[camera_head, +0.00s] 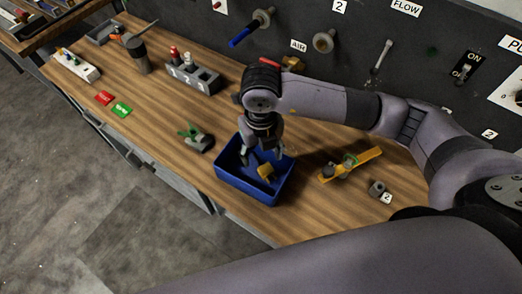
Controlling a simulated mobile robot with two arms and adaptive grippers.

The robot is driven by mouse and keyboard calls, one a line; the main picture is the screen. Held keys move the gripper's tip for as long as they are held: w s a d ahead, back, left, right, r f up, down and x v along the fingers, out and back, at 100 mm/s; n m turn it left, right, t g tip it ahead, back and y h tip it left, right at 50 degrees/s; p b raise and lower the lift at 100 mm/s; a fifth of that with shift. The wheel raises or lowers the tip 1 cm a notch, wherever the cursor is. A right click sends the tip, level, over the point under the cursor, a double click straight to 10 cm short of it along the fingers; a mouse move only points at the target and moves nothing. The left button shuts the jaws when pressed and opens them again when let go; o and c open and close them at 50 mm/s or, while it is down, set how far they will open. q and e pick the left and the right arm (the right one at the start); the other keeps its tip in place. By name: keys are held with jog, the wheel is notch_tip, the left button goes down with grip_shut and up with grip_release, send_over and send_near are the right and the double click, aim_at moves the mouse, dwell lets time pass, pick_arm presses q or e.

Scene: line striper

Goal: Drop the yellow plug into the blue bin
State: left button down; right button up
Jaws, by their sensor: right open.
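The blue bin (244,187) stands on the wooden bench near the middle of the view. A small yellow piece, which looks like the yellow plug (265,171), shows inside the bin, toward its right side. My right gripper (261,159) points down over the bin with its fingers spread apart and empty. The plug is below the fingertips and looks apart from them. My gripper and wrist hide the back part of the bin. My left gripper is out of view.
A green-and-grey clamp-like item (195,137) lies left. A grey socket block (193,77) and a dark panel (300,25) stand behind.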

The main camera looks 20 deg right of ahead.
notch_tip(320, 180, up, 12)
dwell(0.6)
dwell(0.5)
